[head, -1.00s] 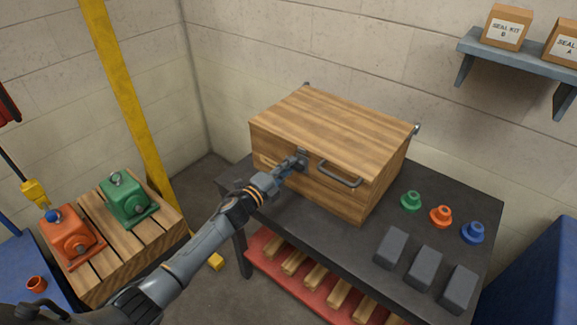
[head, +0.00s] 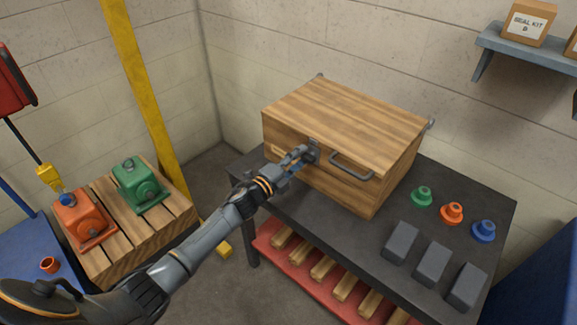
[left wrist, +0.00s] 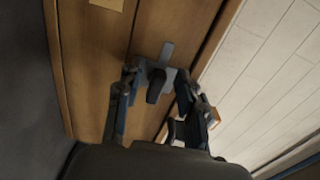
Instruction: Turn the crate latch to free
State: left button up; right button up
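The wooden crate (head: 345,110) stands shut on the dark workbench. Its grey latch (head: 314,144) is on the front face, left of the bar handle (head: 351,167). My left gripper (head: 304,156) is at the latch, with its fingers apart. In the left wrist view, the left gripper (left wrist: 156,77) has one finger on each side of the latch's dark knob (left wrist: 155,87), with gaps visible, so it does not look clamped. The latch's light grey plate (left wrist: 167,50) shows behind the knob. My right gripper is not in view.
Green, orange and blue flanged pieces (head: 452,212) and dark grey blocks (head: 432,264) occupy the bench's right side. At left, an orange motor (head: 82,220) and a green motor (head: 139,185) stand on a slatted wooden pallet (head: 160,222). A yellow post (head: 142,85) rises behind them.

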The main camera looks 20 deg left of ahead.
pick_arm(q)
jog(key=v, duration=1.1)
jog(key=shift+s, duration=0.3)
jog(key=shift+a, duration=0.1)
jog(key=s+a+f+n+g+y, duration=0.15)
jog(key=s+f+n, duration=0.3)
jog(key=f, duration=0.65)
jog(key=s+a+f+n+g+y, duration=0.1)
jog(key=s+f+n+g+y, duration=0.15)
jog(key=s+f, duration=0.6)
jog(key=s+a+f+n+g+y, duration=0.25)
jog(key=f+n, duration=0.25)
jog(key=f, duration=0.8)
jog(key=s+d+f+n+g, duration=0.2)
jog(key=s+f, duration=0.3)
jog(key=s, duration=0.6)
jog(key=s+d+f+n+g, duration=0.3)
jog(key=s+f, duration=0.3)
jog(key=s, duration=0.5)
jog(key=s+d+f+n+g, duration=0.2)
jog(key=s+f+g, duration=0.2)
jog(key=s, duration=0.8)
notch_tip(320, 180, down, 2)
jog(key=shift+d+f, duration=0.1)
jog(key=shift+d, duration=0.15)
jog(key=shift+g, duration=0.25)
